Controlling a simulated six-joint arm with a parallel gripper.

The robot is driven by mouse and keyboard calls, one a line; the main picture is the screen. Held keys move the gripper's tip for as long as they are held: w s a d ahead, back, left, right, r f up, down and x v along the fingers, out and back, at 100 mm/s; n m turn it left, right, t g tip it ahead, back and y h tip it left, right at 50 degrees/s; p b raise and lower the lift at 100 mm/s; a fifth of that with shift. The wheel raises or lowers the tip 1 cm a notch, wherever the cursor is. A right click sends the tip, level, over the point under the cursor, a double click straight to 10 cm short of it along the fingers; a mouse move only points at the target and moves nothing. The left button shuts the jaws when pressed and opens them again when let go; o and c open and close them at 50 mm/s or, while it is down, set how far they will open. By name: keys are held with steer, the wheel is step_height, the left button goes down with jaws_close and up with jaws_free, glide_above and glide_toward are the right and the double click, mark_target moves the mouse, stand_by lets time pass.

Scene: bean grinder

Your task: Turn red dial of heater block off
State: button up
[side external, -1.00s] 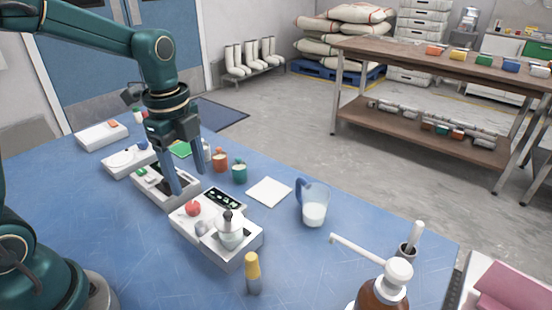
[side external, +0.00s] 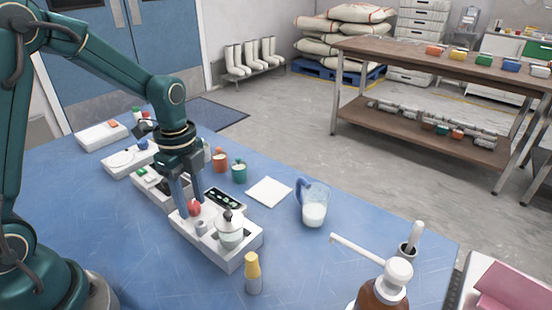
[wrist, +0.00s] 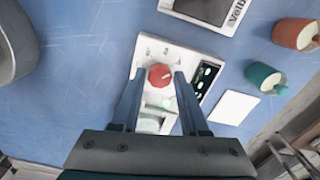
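The red dial (side external: 195,208) sits on top of the white heater block (side external: 243,259), at its left end. It shows as a rounded red knob (wrist: 160,76) in the wrist view, with small dark marks on the white top above it. My gripper (side external: 190,207) is open and points down at the dial. In the wrist view its two fingertips (wrist: 159,74) lie on the left and right of the dial, with gaps visible. Whether a finger touches it I cannot tell. The fingers partly cover the dial in the side view.
A pale vessel (side external: 229,237) stands on the block, beside a small grey knob (side external: 201,228). A dark display panel (side external: 224,199) lies behind it. A yellow-capped bottle (side external: 252,272), a measuring jug (side external: 314,203) and a white pad (side external: 269,191) stand around on the blue table.

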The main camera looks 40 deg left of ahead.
jaws_close()
steer(key=shift+n, duration=0.4)
steer(key=n, duration=1.2)
steer(key=shift+d+n, duration=0.1)
steer(key=shift+n, duration=0.3)
steer(key=n, duration=1.3)
steer(key=shift+w, duration=0.1)
steer(key=shift+n, duration=0.3)
